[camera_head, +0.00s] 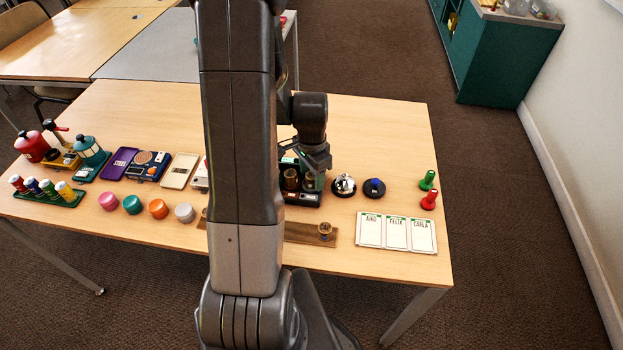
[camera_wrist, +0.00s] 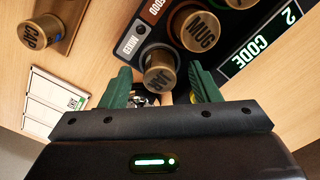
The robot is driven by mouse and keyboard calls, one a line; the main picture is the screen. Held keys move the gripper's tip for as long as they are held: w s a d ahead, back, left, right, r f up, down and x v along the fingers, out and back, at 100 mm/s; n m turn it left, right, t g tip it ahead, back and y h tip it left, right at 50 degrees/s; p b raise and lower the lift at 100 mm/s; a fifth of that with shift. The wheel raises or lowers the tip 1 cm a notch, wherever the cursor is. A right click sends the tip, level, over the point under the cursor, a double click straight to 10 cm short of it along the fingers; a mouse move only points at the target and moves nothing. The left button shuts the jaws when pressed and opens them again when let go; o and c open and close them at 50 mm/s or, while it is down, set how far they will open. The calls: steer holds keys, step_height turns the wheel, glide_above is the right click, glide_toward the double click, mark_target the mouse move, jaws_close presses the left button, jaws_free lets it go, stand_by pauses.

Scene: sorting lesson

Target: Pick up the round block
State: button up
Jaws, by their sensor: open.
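Several round blocks are in view. In the wrist view a brass one marked JAR (camera_wrist: 159,62) stands in a dark panel (camera_wrist: 146,36), and one marked MUG (camera_wrist: 201,32) is in the panel beside it. My gripper (camera_wrist: 161,86) is open, with its green fingers on either side of the JAR block; I cannot tell whether they touch it. A third round block, marked CAP (camera_wrist: 42,32), stands apart at the upper left, and it shows in the head view (camera_head: 325,229) on a wooden strip (camera_head: 302,233). In the head view my arm hides part of the panel.
Two bell-like domes (camera_head: 344,185) (camera_head: 374,187), name cards (camera_head: 396,232) and red and green pegs (camera_head: 428,199) stand right of the panel. The table's back is clear.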

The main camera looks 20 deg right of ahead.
steer(key=shift+f, duration=0.35)
steer(key=c, duration=1.1)
steer(key=shift+o, duration=0.2)
